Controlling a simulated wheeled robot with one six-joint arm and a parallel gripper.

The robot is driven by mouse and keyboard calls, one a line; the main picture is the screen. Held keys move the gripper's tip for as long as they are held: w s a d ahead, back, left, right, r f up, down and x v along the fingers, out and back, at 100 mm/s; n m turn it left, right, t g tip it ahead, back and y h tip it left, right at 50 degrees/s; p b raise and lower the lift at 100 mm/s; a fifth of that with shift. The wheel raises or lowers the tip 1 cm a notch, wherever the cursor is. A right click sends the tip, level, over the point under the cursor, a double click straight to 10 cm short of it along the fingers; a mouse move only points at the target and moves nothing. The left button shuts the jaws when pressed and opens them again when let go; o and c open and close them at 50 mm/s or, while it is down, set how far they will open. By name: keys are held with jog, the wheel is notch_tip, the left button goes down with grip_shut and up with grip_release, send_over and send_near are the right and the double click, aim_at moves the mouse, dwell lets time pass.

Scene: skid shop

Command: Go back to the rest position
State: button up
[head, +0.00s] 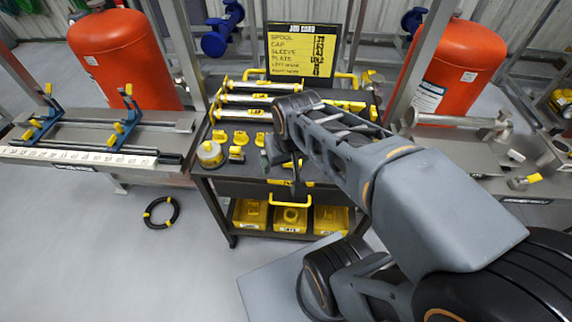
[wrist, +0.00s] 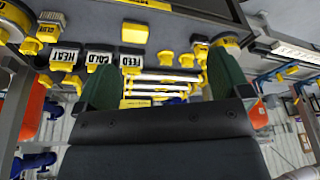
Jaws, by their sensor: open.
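My gripper (head: 281,172) hangs over the front part of the dark tool cart's top (head: 245,174) in the head view, partly hidden by my arm. In the wrist view my gripper (wrist: 162,62) shows two green fingers spread well apart with nothing between them. Several yellow tags with white labels, including FEED (wrist: 130,63), COLD (wrist: 98,58) and HEAT (wrist: 66,58), lie beyond the fingers. How high the fingertips are above the cart top cannot be told.
Silver spools with yellow ends (head: 255,100) lie on the cart behind my gripper. A job card board (head: 300,55) stands at its back. Benches flank it, the left with a rail fixture (head: 100,128). Yellow bins (head: 290,218) sit below. A black ring (head: 161,212) lies on open floor.

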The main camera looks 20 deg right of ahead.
jog(key=shift+s+a+n+t, duration=0.15)
jog(key=shift+s+a+n, duration=0.1)
jog(key=shift+s, duration=0.35)
jog(key=shift+s+a+n+t, duration=0.15)
jog(key=shift+s+a+n, duration=0.1)
jog(key=shift+s, duration=0.3)
